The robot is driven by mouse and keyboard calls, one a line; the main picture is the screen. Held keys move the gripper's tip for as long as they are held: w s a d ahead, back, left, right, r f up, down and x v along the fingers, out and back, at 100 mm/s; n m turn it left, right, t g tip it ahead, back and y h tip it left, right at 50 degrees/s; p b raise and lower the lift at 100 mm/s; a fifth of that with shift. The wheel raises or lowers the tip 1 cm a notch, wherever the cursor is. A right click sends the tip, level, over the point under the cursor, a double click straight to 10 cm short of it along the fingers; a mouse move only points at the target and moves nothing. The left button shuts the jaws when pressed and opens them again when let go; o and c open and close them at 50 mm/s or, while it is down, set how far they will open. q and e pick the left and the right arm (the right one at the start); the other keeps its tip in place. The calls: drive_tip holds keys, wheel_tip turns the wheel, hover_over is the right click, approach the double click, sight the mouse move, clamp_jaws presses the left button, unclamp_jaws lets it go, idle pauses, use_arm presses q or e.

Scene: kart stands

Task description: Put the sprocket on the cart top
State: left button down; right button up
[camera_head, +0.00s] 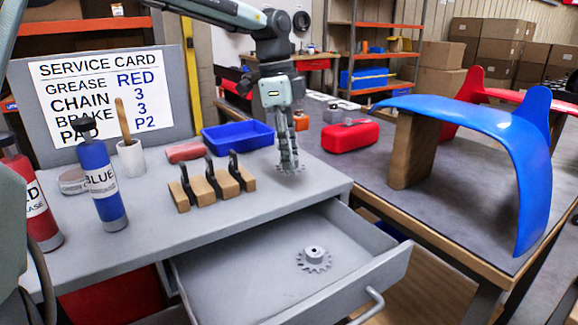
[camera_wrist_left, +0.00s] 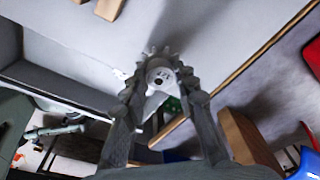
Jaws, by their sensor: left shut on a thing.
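My left gripper (camera_head: 288,160) points down over the right part of the grey cart top (camera_head: 330,185), with its fingers shut on a small grey toothed sprocket (camera_head: 290,170). In the left wrist view, the sprocket (camera_wrist_left: 160,72) shows between the tips of the left gripper (camera_wrist_left: 160,92), its hub facing the camera. I cannot tell whether the held sprocket touches the cart top or hangs just above it. A second grey sprocket (camera_head: 314,258) lies flat in the open drawer below. My right gripper is not in view.
A wooden block holder with black clips (camera_head: 210,185) and a blue tray (camera_head: 238,135) stand left of the gripper. Blue and red bottles, a cup and a sign (camera_head: 100,85) are further left. The drawer (camera_head: 230,270) is pulled out. A bench with a blue fender (camera_head: 480,120) is at right.

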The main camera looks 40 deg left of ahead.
use_arm(q)
wheel_tip(320, 180, down, 4)
drive_tip(key=shift+r, duration=0.25)
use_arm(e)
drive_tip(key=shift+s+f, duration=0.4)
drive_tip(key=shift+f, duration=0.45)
use_arm(q)
drive_tip(key=shift+f, duration=0.15)
drive_tip(key=c, duration=1.6)
unclamp_jaws()
drive_tip(key=shift+c, duration=0.2)
drive_tip(key=o, duration=0.5)
drive_tip(key=shift+c, duration=0.2)
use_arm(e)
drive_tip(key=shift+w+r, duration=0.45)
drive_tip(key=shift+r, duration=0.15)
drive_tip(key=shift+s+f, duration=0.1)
